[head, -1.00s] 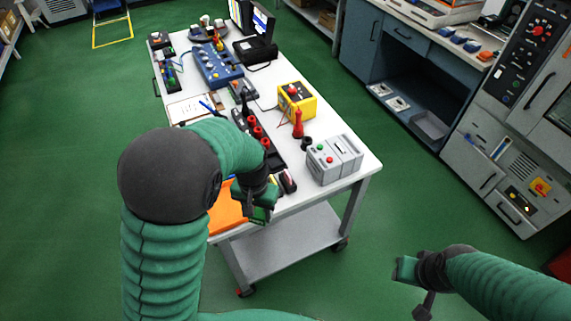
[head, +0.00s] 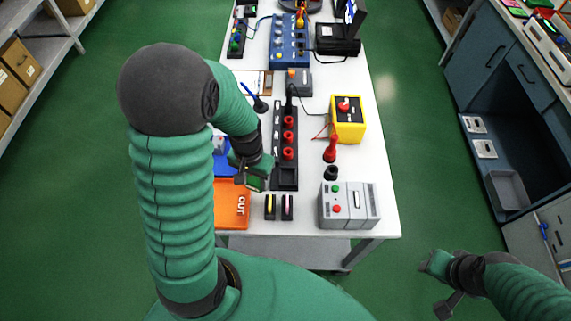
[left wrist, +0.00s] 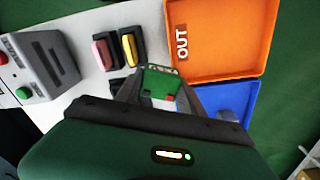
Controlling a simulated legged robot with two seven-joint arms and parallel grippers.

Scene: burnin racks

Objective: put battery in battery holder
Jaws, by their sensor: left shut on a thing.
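My left gripper (head: 256,181) is shut on a small green circuit board, held above the table near the orange OUT tray. In the left wrist view the green board (left wrist: 158,84), with red and dark parts, is between the fingers. No thing is clearly marked as a battery or battery holder. A long black rack (head: 285,178) holds several red-topped cylinders, right of my left gripper. Two small black blocks, one with a yellow face (head: 270,206) and one with a pink face (head: 287,206), stand in front of it. My right gripper (head: 440,285) hangs right of the table; its opening is unclear.
The orange OUT tray (head: 232,190) is at the table's front left, beside a blue tray (left wrist: 232,100). A grey box with buttons (head: 350,205), a red bottle (head: 331,150) and a yellow box (head: 346,132) stand on the right. Shelves flank the green floor.

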